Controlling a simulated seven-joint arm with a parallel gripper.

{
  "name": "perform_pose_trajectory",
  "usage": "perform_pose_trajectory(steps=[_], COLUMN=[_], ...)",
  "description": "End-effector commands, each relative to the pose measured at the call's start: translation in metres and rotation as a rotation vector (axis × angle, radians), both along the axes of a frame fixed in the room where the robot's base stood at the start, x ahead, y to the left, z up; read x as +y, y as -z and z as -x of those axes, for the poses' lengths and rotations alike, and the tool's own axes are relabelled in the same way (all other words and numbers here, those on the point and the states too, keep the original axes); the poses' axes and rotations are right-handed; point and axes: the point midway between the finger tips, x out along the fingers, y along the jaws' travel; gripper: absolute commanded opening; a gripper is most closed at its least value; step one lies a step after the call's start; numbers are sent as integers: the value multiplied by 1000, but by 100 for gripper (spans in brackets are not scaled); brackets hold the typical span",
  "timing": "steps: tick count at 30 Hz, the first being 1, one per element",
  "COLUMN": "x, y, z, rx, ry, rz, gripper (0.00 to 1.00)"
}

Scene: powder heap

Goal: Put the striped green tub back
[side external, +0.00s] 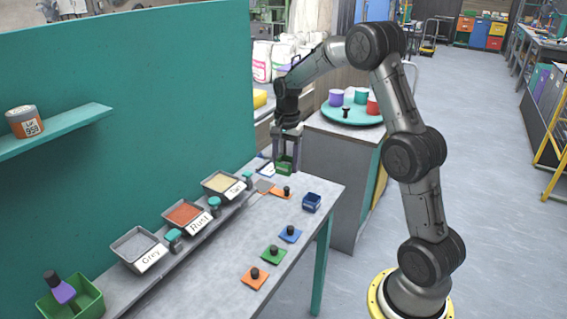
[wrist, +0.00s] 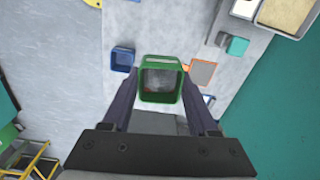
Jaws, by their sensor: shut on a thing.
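My gripper (side external: 286,158) is shut on a green tub (side external: 284,168) and holds it upright above the far end of the grey bench. In the wrist view my gripper (wrist: 160,88) has a finger on each side of the tub (wrist: 161,98), which I look into from above. Its inside looks greyish; I cannot tell whether it holds anything. Stripes cannot be made out at this size. A dark blue tub (side external: 311,202) stands on the bench to the right, and also shows in the wrist view (wrist: 122,59).
Open trays labelled Grey (side external: 138,248), Rust (side external: 184,214) and Tan (side external: 223,184) line the teal wall. Knobbed blue (side external: 290,234), green (side external: 273,254) and orange (side external: 254,278) squares lie along the bench. A teal turntable (side external: 332,115) with cups stands behind.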

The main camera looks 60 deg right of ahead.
Motion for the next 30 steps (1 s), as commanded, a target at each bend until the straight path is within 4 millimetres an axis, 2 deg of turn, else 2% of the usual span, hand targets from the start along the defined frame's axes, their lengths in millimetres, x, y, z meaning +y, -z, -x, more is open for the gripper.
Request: perform_pose_trajectory(steps=[1,6,12,18,23,30], x=[-15,-64,-112,-130,-132,-131], y=[7,28,51,60,67,89], z=[3,19,51,69,71,71], rx=[1,2,18,31,32,33], ry=[-9,-7,61,118,123,123], rz=[2,6,-5,-17,-17,-19], gripper=[0,0,0,0,0,0])
